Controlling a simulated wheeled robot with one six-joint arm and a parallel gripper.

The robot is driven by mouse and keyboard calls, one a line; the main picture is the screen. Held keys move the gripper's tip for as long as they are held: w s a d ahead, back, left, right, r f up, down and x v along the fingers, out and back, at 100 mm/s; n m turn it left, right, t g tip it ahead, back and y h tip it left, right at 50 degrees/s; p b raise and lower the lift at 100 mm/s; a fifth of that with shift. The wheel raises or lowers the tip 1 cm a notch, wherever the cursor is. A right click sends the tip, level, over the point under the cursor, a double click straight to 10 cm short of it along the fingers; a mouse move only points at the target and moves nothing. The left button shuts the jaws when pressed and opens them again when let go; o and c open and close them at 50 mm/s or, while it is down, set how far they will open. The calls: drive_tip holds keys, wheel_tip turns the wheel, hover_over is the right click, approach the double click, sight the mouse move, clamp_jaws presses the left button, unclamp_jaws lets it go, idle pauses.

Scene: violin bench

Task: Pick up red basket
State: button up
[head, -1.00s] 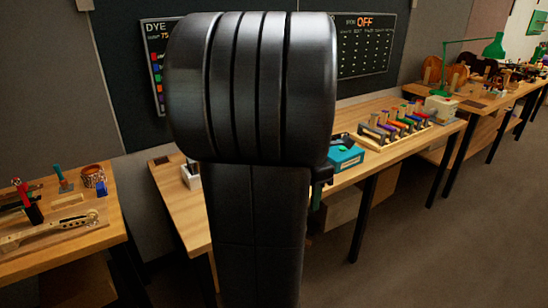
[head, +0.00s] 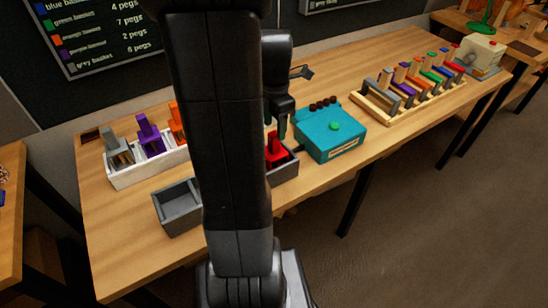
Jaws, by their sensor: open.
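The red basket (head: 274,153), with an upright red handle, sits in the right part of a grey compartment tray (head: 180,230) on the bench. Its left side is partly hidden behind my arm. My gripper (head: 277,130) is open, pointing down just above and around the top of the red handle. Whether the fingers touch it, I cannot tell.
A white holder (head: 122,182) with grey (head: 118,150), purple (head: 152,140) and orange (head: 176,120) baskets stands behind the tray. A teal box (head: 338,148) is close on the right. A wooden rack (head: 420,106) with coloured pieces stands farther right. The left front bench is bare.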

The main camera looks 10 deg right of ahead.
sight(274, 133)
drive_tip(key=f, duration=0.5)
drive_tip(key=shift+w+p, duration=0.3)
clamp_jaws()
